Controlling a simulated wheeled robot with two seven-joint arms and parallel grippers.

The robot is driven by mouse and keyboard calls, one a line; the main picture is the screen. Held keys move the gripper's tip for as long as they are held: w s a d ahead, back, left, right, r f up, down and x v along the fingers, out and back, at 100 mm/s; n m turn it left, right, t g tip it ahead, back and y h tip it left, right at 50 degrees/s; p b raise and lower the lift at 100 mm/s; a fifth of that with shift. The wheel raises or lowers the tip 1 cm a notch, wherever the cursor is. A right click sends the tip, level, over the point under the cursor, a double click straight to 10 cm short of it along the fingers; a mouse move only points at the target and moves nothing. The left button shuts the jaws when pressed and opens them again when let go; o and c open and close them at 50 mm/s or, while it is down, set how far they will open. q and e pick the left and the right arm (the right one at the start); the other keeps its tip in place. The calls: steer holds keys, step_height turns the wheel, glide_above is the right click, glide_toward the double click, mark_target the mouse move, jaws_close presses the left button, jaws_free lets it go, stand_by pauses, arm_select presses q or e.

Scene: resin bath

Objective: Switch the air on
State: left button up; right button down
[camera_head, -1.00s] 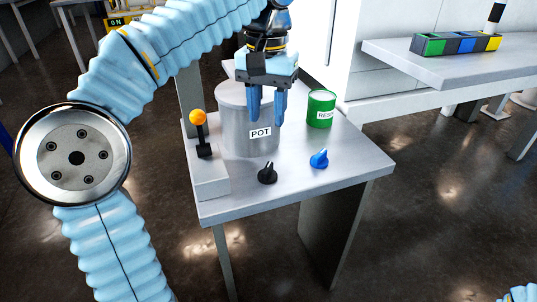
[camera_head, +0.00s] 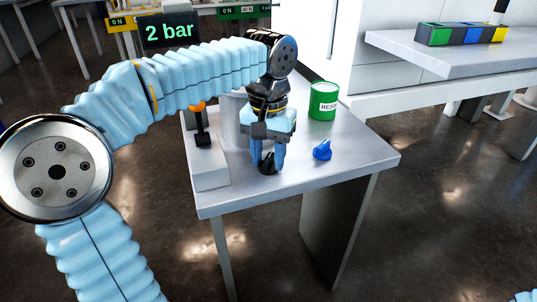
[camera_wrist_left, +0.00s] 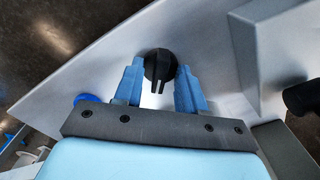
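A black knob (camera_head: 267,164) with a pale pointer line stands on the grey table; it also shows in the left wrist view (camera_wrist_left: 160,66). My left gripper (camera_head: 268,166) is down at this knob, one blue finger on each side. In the left wrist view the fingers (camera_wrist_left: 160,78) look open, with small gaps beside the knob. A blue knob (camera_head: 322,150) is to the right, apart from the gripper. A lever with an orange ball (camera_head: 200,122) stands on a grey block at the left. A display (camera_head: 168,31) reads "2 bar". My right gripper is out of view.
A green resin can (camera_head: 323,101) stands at the table's back right. The grey table (camera_head: 350,168) is clear at its front right. A shelf at right holds coloured bins (camera_head: 462,36).

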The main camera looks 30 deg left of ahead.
mark_target(269, 158)
arm_select(q)
jaws_close()
steer(key=shift+r+m+p, duration=0.25)
steer(key=shift+m+p, duration=0.55)
steer(key=shift+m, duration=0.8)
steer(key=shift+f+m+p, duration=0.2)
steer(key=shift+m+p, duration=0.1)
steer(key=shift+m, duration=0.3)
jaws_free()
step_height(269, 158, up, 14)
steer(key=p, duration=0.3)
steer(key=shift+f, duration=0.15)
